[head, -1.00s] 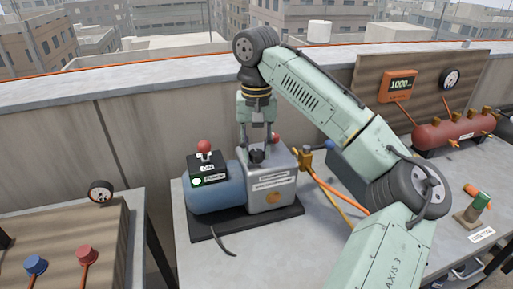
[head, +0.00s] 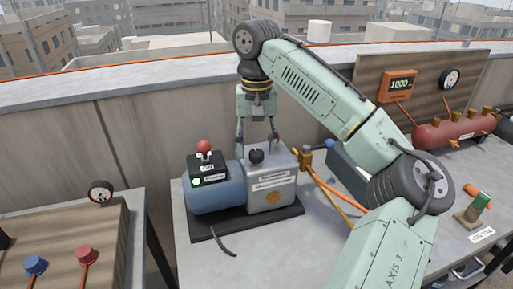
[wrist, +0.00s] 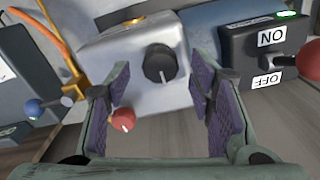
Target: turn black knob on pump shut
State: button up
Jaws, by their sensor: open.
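The pump (head: 222,196) is a blue cylinder joined to a grey box on a dark base. The black knob (head: 256,156) stands on top of the grey box. In the wrist view the black knob (wrist: 160,63) lies ahead of and between the fingers, with its pale mark toward the bottom of the picture. A red ball (wrist: 123,120) sits near the left finger.
A black ON/OFF switch box (wrist: 265,50) with a red-balled lever and a lit green lamp stands beside the knob. A brass valve (head: 305,159) and orange hose are to the right. A parapet wall (head: 150,132) runs behind the bench.

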aim_at(256, 152)
notch_tip(256, 152, up, 11)
jog(key=shift+f, duration=0.15)
jog(key=shift+s+f, duration=0.1)
dwell(0.3)
